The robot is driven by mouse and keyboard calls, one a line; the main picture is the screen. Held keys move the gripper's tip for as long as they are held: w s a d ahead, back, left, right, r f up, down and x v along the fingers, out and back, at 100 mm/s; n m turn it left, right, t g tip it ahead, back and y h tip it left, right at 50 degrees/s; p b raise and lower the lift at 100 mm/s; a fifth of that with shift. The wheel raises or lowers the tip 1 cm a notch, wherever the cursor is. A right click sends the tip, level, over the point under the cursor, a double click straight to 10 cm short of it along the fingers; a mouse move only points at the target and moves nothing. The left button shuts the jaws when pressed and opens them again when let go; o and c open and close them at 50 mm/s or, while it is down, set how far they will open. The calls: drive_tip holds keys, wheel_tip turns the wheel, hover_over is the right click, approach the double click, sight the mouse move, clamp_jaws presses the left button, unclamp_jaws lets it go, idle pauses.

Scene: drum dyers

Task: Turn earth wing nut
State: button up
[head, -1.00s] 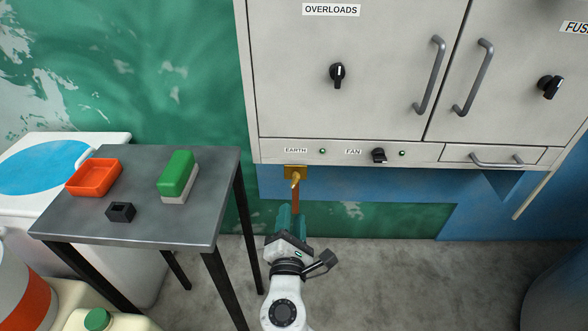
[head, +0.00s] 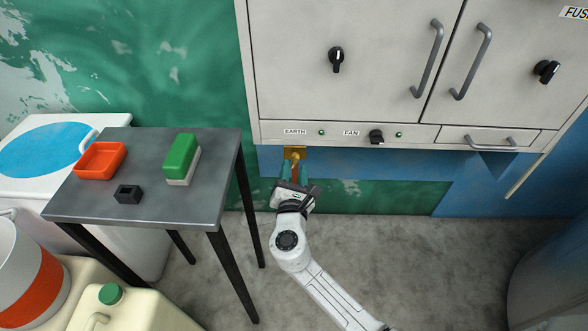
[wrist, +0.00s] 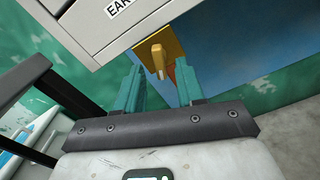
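The earth wing nut (wrist: 157,60) is a brass piece on a brass plate (wrist: 171,46) under the cabinet's EARTH label. In the head view the brass plate (head: 294,153) hangs at the cabinet's lower edge, with the nut (head: 295,162) just below its top. My gripper (wrist: 158,83) has two teal fingers, spread apart and empty. In the wrist view the nut appears between and beyond the fingertips; I cannot see contact. In the head view my gripper (head: 294,172) is just below the nut, and its fingers partly overlap the brass-brown strap there.
The grey cabinet (head: 340,100) overhangs the nut, with a FAN knob (head: 377,136) to its right. A metal table (head: 150,200) stands left with an orange tray (head: 101,160), a green-topped block (head: 182,158) and a black block (head: 128,194).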

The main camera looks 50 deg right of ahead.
drive_tip(key=shift+w+d, duration=0.35)
drive_tip(key=shift+d, duration=0.15)
drive_tip(key=shift+c, duration=0.4)
clamp_jaws()
